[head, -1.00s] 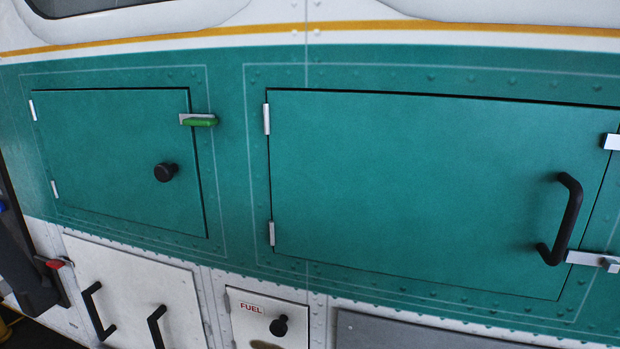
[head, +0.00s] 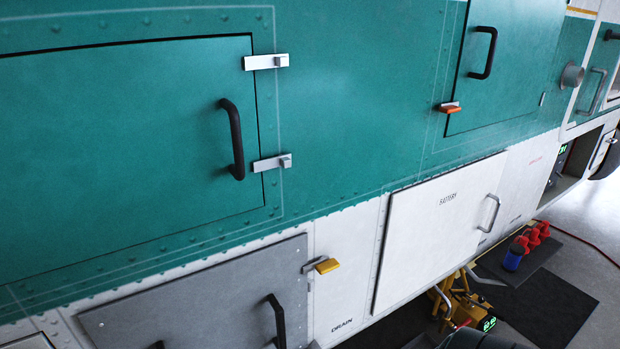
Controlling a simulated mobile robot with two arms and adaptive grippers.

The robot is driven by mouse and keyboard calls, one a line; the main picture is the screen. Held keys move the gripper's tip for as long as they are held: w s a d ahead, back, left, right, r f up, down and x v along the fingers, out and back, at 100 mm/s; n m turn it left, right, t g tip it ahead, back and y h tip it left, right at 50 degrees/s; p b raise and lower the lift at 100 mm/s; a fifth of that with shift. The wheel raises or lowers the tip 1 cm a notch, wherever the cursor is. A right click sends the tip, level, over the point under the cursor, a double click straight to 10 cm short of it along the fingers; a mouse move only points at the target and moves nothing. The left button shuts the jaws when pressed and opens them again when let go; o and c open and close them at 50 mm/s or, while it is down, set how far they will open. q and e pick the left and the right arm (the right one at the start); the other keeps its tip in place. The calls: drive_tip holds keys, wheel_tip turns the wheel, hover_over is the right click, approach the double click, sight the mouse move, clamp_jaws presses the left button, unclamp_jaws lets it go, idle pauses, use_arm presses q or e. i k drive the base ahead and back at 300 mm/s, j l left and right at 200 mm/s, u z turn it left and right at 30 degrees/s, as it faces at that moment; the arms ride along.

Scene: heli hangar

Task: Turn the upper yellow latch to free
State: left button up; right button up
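A yellow latch (head: 326,266) sits at the upper right corner of the grey door (head: 205,290), on a silver plate that reaches over the door's edge. It is the only clearly yellow latch in view; a lower one does not show. An orange latch (head: 450,108) sits higher up, at the lower left edge of the right green door (head: 515,70). Neither of my grippers is in view, and nothing touches the latches.
The large green door (head: 130,150) has two silver latches (head: 266,62) and a black handle (head: 233,138). A white battery door (head: 430,225) is right of the yellow latch. Yellow equipment (head: 460,305), a dark mat (head: 540,300) and red-and-blue items (head: 528,245) are at lower right.

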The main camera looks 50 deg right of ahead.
sight(324, 265)
drive_tip(key=z, duration=1.5)
drive_tip(key=k+j+u, duration=0.25)
